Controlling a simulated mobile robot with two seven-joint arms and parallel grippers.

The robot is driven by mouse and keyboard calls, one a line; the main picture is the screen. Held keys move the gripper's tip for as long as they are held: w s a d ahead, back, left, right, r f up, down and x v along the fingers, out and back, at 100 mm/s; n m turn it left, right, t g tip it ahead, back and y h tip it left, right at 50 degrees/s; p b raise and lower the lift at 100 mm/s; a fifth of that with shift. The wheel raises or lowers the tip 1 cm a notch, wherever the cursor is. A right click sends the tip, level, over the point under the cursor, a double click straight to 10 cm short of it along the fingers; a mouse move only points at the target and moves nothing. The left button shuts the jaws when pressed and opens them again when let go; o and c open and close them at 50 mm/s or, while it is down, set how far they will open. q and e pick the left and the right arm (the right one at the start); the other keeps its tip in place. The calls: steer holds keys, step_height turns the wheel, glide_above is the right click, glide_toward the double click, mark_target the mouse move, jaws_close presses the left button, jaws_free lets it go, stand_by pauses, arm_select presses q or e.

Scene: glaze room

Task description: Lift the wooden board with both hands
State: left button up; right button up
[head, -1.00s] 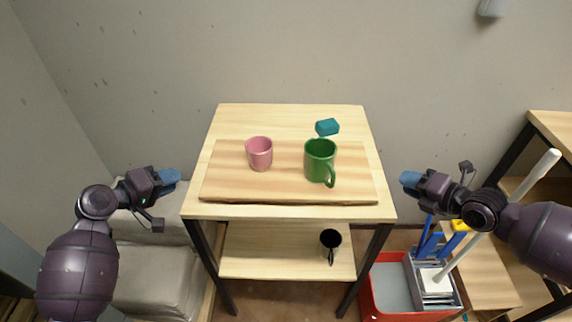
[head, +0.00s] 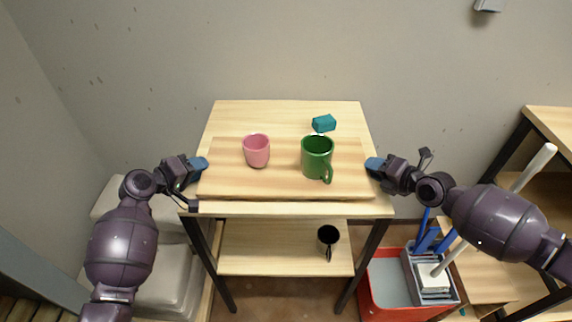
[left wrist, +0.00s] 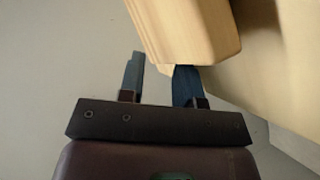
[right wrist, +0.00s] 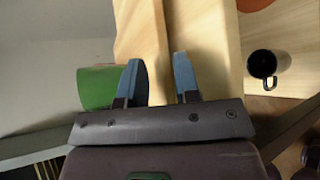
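The wooden board (head: 225,182) lies flat on the table, a pink cup (head: 257,151) standing on its left half and a green mug (head: 317,158) on its right half. My left gripper (head: 197,168) is open at the board's left end; in the left wrist view the board's end (left wrist: 185,30) hides one fingertip. My right gripper (head: 374,167) is open at the board's right end. In the right wrist view its fingers (right wrist: 160,75) are apart, with the board's edge (right wrist: 145,35) between or just beyond them. I cannot tell whether either gripper touches the board.
The table (head: 285,117) has a teal block (head: 324,123) behind the board. A black mug (head: 328,237) stands on its lower shelf. A red crate (head: 385,313) with cleaning tools is at the lower right, beside another shelf unit (head: 550,120). Walls stand behind and left.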

arm_select(q)
steer(key=shift+w+d+f, duration=0.25)
steer(key=shift+w+d, duration=0.2)
steer(key=shift+w, duration=0.05)
arm_select(e)
steer(key=shift+w+a+f, duration=0.25)
steer(key=shift+w+a, duration=0.2)
steer(key=shift+w, duration=0.05)
arm_select(q)
jaws_close()
arm_select(e)
jaws_close()
steer(key=shift+r, duration=0.1)
